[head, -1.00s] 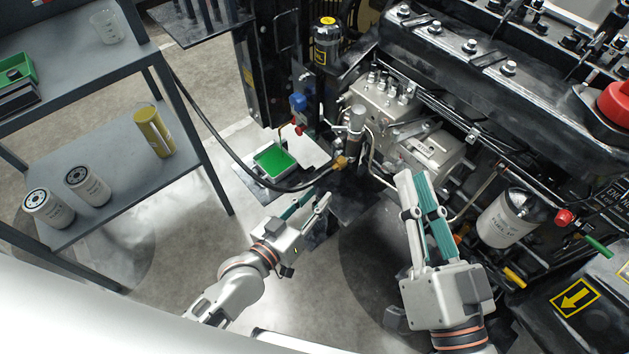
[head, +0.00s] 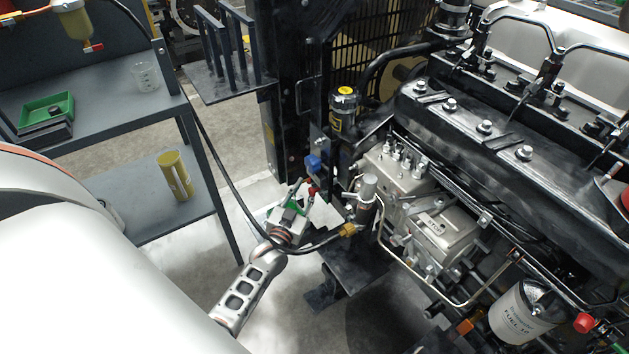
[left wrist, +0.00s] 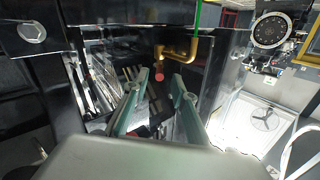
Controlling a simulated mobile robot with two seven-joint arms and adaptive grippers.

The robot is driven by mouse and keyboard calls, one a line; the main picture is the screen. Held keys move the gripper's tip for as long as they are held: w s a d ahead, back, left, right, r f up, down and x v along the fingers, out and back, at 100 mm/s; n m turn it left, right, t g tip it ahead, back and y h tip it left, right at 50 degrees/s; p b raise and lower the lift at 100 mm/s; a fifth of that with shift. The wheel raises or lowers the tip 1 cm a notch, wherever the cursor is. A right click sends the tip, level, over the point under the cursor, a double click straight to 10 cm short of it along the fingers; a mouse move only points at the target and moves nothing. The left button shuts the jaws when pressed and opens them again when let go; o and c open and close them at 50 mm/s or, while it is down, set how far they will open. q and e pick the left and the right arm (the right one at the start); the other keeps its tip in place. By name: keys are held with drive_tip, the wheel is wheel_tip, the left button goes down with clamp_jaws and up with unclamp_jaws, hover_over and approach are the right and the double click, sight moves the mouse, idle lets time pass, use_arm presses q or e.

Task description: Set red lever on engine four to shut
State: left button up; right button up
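A small red lever (head: 312,192) sits below a blue handle at the near left end of the engine (head: 430,230) in the head view. In the left wrist view a red rounded end (left wrist: 158,75) shows beside a brass pipe (left wrist: 179,53). My left gripper (head: 297,190) is close to the red lever, just left of it in the head view. In the left wrist view the gripper (left wrist: 160,77) has its two fingers apart, and the red end shows between and beyond the tips. I cannot tell whether they touch. My right gripper is out of view.
A black hose (head: 225,175) loops close around my left gripper. The blue handle (head: 313,163) is just above the red lever. A grey shelf (head: 115,105) stands at left. A second red knob (head: 584,323) is near the white fuel filter (head: 522,310) at lower right.

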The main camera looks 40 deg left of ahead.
use_arm(q)
drive_tip(key=x, duration=0.3)
drive_tip(key=shift+w+f+b, duration=0.15)
drive_tip(key=shift+w+b, duration=0.05)
drive_tip(key=shift+b, duration=0.1)
drive_tip(key=shift+w+a, duration=0.1)
drive_tip(key=shift+w, duration=0.3)
drive_tip(key=shift+c, duration=0.2)
clamp_jaws()
